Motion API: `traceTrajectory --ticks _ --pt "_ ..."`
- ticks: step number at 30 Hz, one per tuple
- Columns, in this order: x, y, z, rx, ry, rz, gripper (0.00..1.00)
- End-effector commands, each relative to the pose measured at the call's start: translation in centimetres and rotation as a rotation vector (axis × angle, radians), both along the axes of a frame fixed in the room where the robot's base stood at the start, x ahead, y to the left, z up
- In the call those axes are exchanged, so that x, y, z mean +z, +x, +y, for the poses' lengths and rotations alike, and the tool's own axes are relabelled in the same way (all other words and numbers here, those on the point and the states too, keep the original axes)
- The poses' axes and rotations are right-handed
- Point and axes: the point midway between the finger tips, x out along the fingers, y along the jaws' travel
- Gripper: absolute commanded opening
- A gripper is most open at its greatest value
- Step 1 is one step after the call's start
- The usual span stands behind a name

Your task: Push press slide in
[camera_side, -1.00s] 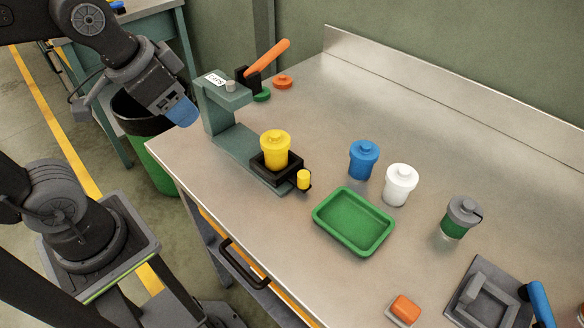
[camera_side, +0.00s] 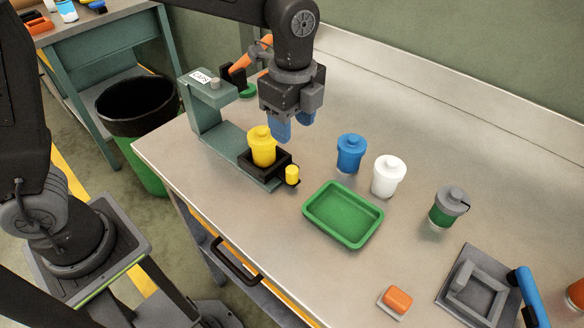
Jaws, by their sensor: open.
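A yellow capped jar (camera_side: 262,146) stands upright in the slide. A small yellow knob (camera_side: 292,175) is at the slide's front end. My gripper (camera_side: 282,129) points down with blue fingertips, just right of and behind the yellow jar. It looks apart from the jar; the finger gap is hard to see from this side.
A blue jar (camera_side: 351,153) and a white jar (camera_side: 388,176) stand right of the slide. An empty green tray (camera_side: 318,232) lies in front of them. A grey-lidded green jar (camera_side: 449,207), an orange block (camera_side: 397,299) and a grey fixture (camera_side: 480,288) are farther right.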

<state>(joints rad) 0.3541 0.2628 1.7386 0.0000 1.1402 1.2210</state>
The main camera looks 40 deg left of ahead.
Motion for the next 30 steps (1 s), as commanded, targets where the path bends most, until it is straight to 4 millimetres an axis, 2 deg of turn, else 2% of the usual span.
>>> traceTrajectory --ticks 9,15,21,30 --pt "-6.6 -0.1 0.1 0.004 0.002 0.006 0.52" --pt "-10.0 -0.1 0.1 0.004 0.002 0.004 0.52" --pt "-11.8 0.0 0.1 0.004 0.0 0.001 0.52" --pt "-12.1 -0.1 0.1 0.004 0.0 0.0 0.52"
